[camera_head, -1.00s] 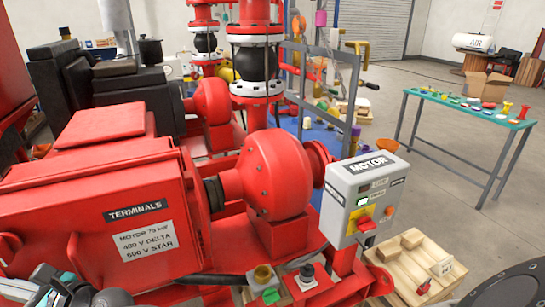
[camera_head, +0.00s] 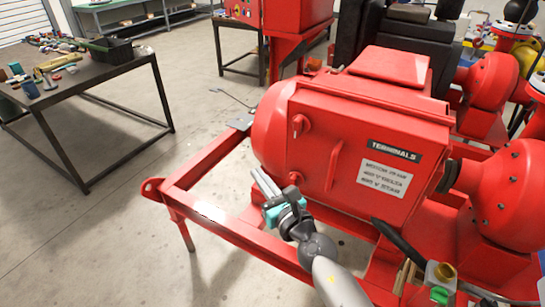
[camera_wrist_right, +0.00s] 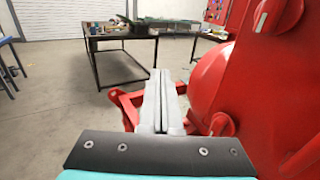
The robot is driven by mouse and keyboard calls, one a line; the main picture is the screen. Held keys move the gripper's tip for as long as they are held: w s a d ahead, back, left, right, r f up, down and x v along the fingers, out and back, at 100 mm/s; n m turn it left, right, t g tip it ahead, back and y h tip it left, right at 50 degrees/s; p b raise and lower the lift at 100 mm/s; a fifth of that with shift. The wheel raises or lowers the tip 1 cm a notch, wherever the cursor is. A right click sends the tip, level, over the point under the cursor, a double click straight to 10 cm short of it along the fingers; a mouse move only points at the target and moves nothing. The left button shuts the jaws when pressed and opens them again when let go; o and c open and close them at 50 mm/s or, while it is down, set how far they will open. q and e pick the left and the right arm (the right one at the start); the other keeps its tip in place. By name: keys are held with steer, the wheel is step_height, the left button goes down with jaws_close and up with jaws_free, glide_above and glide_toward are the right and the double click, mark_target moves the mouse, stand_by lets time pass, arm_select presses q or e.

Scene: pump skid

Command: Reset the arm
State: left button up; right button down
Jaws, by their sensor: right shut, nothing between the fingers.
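My right gripper (camera_head: 264,183) is in front of the red motor's terminal box (camera_head: 352,150), over the red skid frame (camera_head: 213,213). Its two long grey fingers are together with nothing between them. They also show shut in the right wrist view (camera_wrist_right: 161,85), pointing out past the motor toward the floor and a table. My right arm comes up from the lower edge of the head view. My left gripper is not in view.
A dark table (camera_head: 95,84) with a black bin (camera_head: 108,50) and several small parts stands at the left. The floor between table and skid is mostly clear.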

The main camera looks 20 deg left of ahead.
steer(key=s+d+f+m+g+h+b, duration=0.1)
steer(key=s+d+f+m+h+b, duration=0.2)
steer(key=d+f+m, duration=0.65)
steer(key=s+d+f+m+g+h, duration=0.1)
steer(key=s+d+f+m+h, duration=0.4)
steer(key=f, duration=0.9)
steer(key=s+d+f+m+g+h+b, duration=0.1)
steer(key=s+d+f+m+b, duration=0.3)
steer(key=f+m, duration=0.65)
arm_select(q)
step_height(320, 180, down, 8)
steer(key=b, duration=0.1)
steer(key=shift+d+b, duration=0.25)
steer(key=shift+b, duration=0.05)
arm_select(e)
steer(key=s+d+f+m+g+h, duration=0.1)
steer(key=s+d+f+m+g, duration=0.2)
steer(key=s, duration=0.7)
steer(key=s+d+f+m+g+h, duration=0.1)
steer(key=s+d+f+m+g, duration=0.1)
steer(key=s+d+f+m, duration=0.6)
steer(key=s+d+f+m+g+h, duration=0.2)
steer(key=s+d+f+m, duration=0.4)
steer(key=s+f, duration=0.4)
steer(key=s+g, duration=0.1)
steer(key=s, duration=0.3)
steer(key=shift+s+m+g, duration=0.15)
steer(key=shift+m+g, duration=0.15)
steer(key=shift+m, duration=0.1)
